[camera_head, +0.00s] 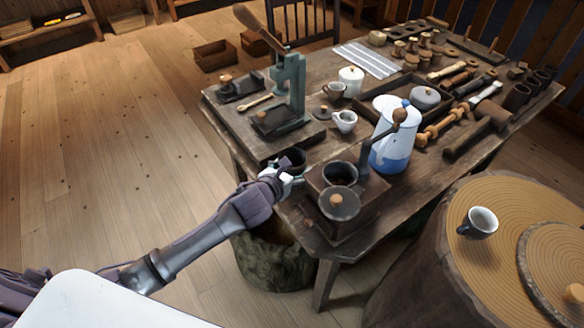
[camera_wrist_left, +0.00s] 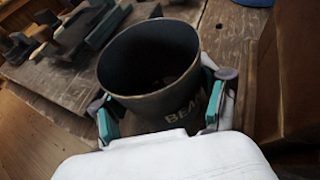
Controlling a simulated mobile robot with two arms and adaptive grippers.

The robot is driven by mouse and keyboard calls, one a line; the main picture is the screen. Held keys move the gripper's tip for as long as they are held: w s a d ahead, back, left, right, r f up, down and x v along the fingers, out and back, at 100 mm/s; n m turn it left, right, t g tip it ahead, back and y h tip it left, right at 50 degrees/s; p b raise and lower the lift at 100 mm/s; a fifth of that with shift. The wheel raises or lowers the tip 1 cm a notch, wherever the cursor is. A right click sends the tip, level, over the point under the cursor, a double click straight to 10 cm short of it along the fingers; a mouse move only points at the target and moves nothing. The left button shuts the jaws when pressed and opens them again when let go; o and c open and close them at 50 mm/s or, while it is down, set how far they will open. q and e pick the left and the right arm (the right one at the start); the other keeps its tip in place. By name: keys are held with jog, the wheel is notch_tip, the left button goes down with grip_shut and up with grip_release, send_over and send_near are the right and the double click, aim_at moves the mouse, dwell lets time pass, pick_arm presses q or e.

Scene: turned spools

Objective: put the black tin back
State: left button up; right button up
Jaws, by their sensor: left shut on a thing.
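The black tin (camera_wrist_left: 150,75) is open at the top, with pale letters reading "BEA" on its side. It stands upright between the fingers of my left gripper (camera_wrist_left: 162,108), which is shut on it. In the head view the tin (camera_head: 293,158) is partly hidden by my left gripper (camera_head: 285,174), at the near left edge of the wooden table (camera_head: 240,148). I cannot tell whether its base touches the tabletop. My right gripper is not in view.
A wooden grinder box (camera_head: 335,212) with a crank stands just right of the tin. A green lever press (camera_head: 290,90) stands behind it. A white and blue pot (camera_head: 390,140) and a white cup (camera_head: 344,121) are farther right. A round stump (camera_head: 440,240) holds another cup (camera_head: 480,222).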

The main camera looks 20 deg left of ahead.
pick_arm(q)
jog(key=o, duration=1)
jog(key=shift+f, duration=0.1)
jog(key=shift+c, duration=0.2)
jog(key=shift+s+r, duration=0.1)
jog(key=shift+r, duration=0.1)
jog(key=v, duration=1.1)
jog(key=shift+s+p, duration=0.35)
jog(key=shift+s, duration=0.05)
jog(key=shift+a+r, duration=0.1)
jog(key=shift+a, duration=0.05)
